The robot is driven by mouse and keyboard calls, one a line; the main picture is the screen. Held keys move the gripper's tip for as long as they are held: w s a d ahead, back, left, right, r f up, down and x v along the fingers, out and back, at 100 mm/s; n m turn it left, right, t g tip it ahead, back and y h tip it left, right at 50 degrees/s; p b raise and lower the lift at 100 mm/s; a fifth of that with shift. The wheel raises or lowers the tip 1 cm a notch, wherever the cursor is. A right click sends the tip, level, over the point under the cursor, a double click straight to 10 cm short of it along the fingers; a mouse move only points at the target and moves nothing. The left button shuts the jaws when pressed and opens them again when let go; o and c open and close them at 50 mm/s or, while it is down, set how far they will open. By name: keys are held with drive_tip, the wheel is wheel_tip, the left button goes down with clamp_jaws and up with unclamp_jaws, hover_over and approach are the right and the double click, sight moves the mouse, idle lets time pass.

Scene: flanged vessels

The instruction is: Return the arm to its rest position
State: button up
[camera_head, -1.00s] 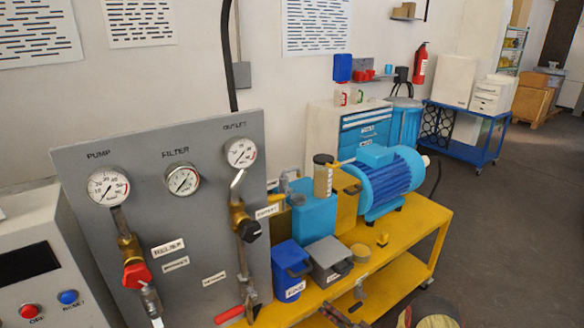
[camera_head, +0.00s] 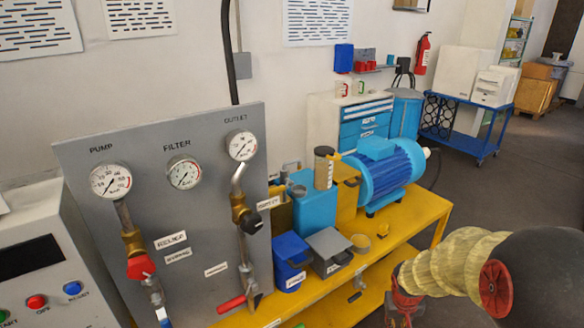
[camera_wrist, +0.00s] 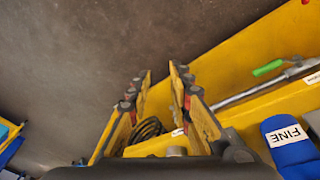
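My arm enters the head view from the lower right. Its dark rounded link and a pale ribbed sleeve lead to my gripper (camera_head: 403,306), which is cut off by the bottom edge in front of the yellow bench (camera_head: 425,215). In the wrist view my gripper (camera_wrist: 160,72) shows two yellow fingers with dark joints. A clear gap lies between their tips, with nothing held. The fingers point over grey floor and the edge of the yellow bench.
A grey gauge panel (camera_head: 85,200) with valves stands at left. The bench carries a blue motor (camera_head: 385,172), a blue bin (camera_head: 290,258) and a grey bin (camera_head: 330,250). A green-handled tool (camera_wrist: 268,68) lies near the bench edge. Open floor (camera_head: 490,190) lies at right.

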drive_tip(key=s+a+r+t, duration=0.1)
drive_tip(key=s+a+r, duration=0.2)
drive_tip(key=s+r, duration=0.4)
drive_tip(key=s+a+r+t+y+p, duration=0.1)
drive_tip(key=s+a+r, duration=0.3)
drive_tip(key=s+r, duration=0.3)
drive_tip(key=s+a+r+t, duration=0.1)
drive_tip(key=s+a+r, duration=0.3)
drive_tip(key=r, duration=0.9)
drive_tip(key=s, duration=0.3)
drive_tip(key=shift+r+n+t+y+p, duration=0.3)
drive_tip(key=shift+r+n+y, duration=0.05)
drive_tip(key=shift+n+y, duration=0.05)
